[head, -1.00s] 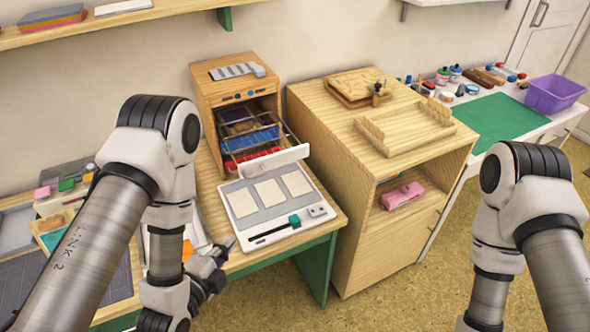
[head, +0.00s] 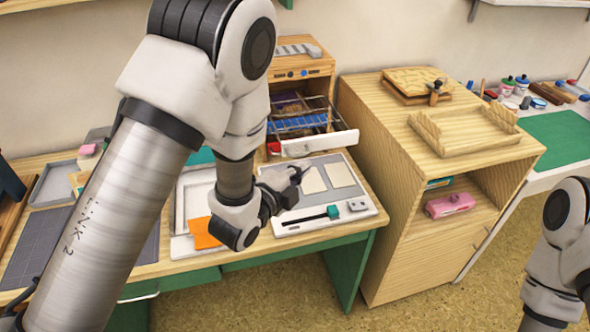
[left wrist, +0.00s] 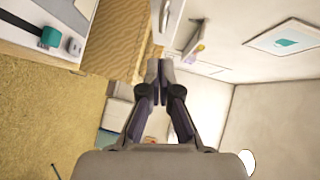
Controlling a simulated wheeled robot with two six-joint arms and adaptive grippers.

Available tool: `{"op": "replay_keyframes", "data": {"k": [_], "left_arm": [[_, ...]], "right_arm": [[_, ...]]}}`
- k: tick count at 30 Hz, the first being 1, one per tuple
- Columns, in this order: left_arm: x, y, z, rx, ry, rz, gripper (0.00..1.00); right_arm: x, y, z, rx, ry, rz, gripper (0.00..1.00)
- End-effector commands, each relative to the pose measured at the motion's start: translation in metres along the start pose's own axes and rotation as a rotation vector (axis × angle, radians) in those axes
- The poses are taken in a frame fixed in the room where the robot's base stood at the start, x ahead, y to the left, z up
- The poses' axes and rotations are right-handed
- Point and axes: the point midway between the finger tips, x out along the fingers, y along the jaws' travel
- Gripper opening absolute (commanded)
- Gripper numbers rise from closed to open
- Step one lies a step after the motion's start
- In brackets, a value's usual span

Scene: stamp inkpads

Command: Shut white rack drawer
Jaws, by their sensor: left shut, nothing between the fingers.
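The wooden rack cabinet (head: 303,68) stands at the back of the desk with its front open. Its drawer with a white front (head: 335,143) is pulled out, and wire rails, a blue layer and some red show behind the front. My left gripper (head: 299,174) is shut and empty, just in front of and below the white front, over the white board on the desk. A gap seems to lie between the fingertips and the front. The fingers also show together in the left wrist view (left wrist: 158,68). My left arm hides the cabinet's left part. My right gripper is out of view.
An orange sheet (head: 204,233) lies left of the gripper.

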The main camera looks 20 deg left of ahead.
Motion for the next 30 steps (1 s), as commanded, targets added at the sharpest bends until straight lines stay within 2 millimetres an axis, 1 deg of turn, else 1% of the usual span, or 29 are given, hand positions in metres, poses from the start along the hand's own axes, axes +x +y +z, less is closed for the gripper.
{"op": "replay_keyframes", "data": {"k": [1,3,7,19,23,26,30], "left_arm": [[0.005,-0.004,0.010,-0.010,-0.008,0.000,0.00],[0.012,-0.004,0.017,-0.009,-0.007,0.000,0.00],[0.021,-0.002,0.026,-0.007,-0.006,0.001,0.00],[0.023,-0.001,0.028,-0.004,-0.004,0.001,0.00],[0.028,-0.002,0.033,-0.005,-0.005,0.000,0.00],[0.036,-0.005,0.043,-0.006,-0.007,-0.002,0.00],[0.055,-0.011,0.064,-0.006,-0.007,-0.005,0.00]], "right_arm": [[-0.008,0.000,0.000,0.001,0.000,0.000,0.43],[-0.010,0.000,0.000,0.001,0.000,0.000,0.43],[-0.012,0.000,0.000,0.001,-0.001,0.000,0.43],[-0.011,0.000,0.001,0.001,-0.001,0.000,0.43],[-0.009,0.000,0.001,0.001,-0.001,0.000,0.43],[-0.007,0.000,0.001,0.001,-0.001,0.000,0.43],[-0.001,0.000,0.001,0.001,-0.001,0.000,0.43]]}}
